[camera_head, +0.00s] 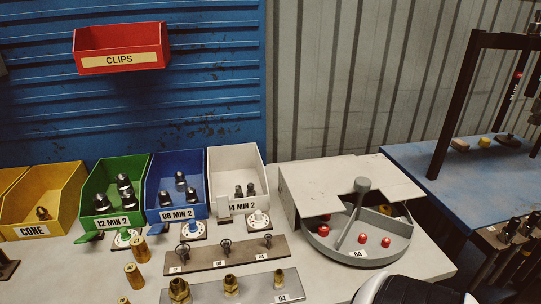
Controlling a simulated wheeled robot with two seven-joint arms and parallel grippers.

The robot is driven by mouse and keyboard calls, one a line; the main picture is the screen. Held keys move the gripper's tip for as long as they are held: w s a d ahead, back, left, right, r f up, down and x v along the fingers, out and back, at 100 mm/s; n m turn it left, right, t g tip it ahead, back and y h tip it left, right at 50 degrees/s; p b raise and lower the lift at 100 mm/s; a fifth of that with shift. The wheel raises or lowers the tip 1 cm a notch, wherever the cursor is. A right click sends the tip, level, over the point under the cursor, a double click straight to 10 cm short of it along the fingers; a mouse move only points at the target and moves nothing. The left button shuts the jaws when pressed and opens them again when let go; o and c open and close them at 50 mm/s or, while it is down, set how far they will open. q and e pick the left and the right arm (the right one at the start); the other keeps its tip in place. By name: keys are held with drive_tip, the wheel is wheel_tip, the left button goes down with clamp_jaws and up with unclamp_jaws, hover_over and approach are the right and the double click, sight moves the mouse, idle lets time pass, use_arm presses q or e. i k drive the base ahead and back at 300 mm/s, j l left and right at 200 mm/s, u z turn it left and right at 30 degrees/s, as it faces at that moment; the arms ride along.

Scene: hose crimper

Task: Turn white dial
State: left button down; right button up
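The white dial (258,219) sits on a small plate on the light worktop, in front of the white bin (238,170) whose label is partly covered and ends in "4 MIN 2". An upright white tab (223,207) stands just left of the dial. A blue dial (192,230) and a green dial (123,238) sit to its left, in front of the blue and green bins. Neither gripper shows. A white and black part at the bottom right edge seems to be my own arm, well apart from the dial.
A row of clamps on a brown strip (215,261) and brass fittings on a grey strip (240,290) lie in front of the dials. A grey round tray (360,255) with red pieces stands to the right. A red CLIPS bin (121,47) hangs on the blue wall.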

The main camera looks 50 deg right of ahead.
sight(258, 219)
drive_tip(key=z, duration=1.3)
drive_tip(key=k+z, duration=0.1)
drive_tip(key=z, duration=0.25)
drive_tip(key=k+z, duration=0.1)
drive_tip(key=z, duration=0.25)
drive_tip(key=k+z, duration=0.1)
drive_tip(key=z, duration=0.25)
